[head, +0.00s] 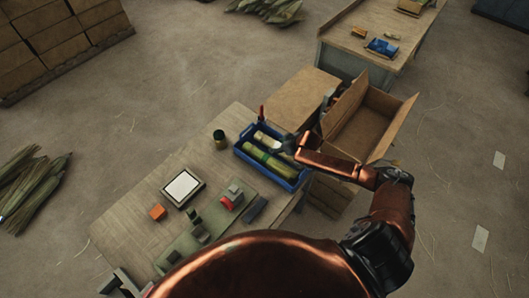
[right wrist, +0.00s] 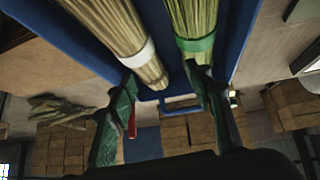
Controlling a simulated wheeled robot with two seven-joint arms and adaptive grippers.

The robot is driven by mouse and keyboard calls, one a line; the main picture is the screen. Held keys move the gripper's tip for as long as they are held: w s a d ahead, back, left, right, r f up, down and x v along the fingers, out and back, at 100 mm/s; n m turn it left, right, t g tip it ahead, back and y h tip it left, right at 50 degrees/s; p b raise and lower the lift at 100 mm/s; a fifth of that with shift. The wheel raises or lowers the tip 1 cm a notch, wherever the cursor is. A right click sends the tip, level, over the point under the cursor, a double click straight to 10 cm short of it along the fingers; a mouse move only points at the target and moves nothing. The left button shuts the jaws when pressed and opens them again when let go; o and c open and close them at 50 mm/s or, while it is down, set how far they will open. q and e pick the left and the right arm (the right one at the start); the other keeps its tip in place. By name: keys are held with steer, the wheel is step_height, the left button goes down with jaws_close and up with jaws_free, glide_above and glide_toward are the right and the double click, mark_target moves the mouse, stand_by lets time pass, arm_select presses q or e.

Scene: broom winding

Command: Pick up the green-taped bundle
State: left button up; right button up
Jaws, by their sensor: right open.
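The green-taped bundle (head: 268,161) lies in a blue tray (head: 240,152) on the wooden table. In the right wrist view, its green band (right wrist: 197,45) shows at the upper middle, with pale straw above it. A white-taped bundle (head: 267,140) lies beside it; it also shows in the right wrist view (right wrist: 118,28). My right gripper (head: 290,144) is over the tray's right part, open and empty. In the right wrist view, its right finger overlaps the green bundle's lower end, and the white bundle's end shows between the fingers. I cannot tell whether they touch. My left gripper is not in view.
An open cardboard box (head: 365,125) stands right of the tray, near my right forearm. The table's left side has bare room.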

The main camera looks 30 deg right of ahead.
mark_target(271, 160)
steer(key=s+a, duration=0.1)
steer(key=s+a+g+p, duration=0.1)
steer(key=s, duration=0.1)
steer(key=s+a+g, duration=0.1)
steer(key=shift+s+a+f+n+p, duration=0.2)
steer(key=shift+a+f+n+p, duration=0.1)
steer(key=shift+a+f, duration=0.1)
steer(key=x, duration=0.2)
steer(key=shift+a+f, duration=0.1)
steer(key=shift+f, duration=0.3)
steer(key=x, duration=0.4)
steer(key=shift+s+p, duration=0.2)
steer(key=shift+p, duration=0.15)
steer(key=shift+w+a+f, duration=0.15)
steer(key=shift+w+f, duration=0.15)
steer(key=shift+f, duration=0.2)
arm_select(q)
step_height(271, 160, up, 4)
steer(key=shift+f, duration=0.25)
arm_select(e)
steer(key=shift+c, duration=0.3)
steer(key=c, duration=0.9)
steer(key=shift+r, duration=0.1)
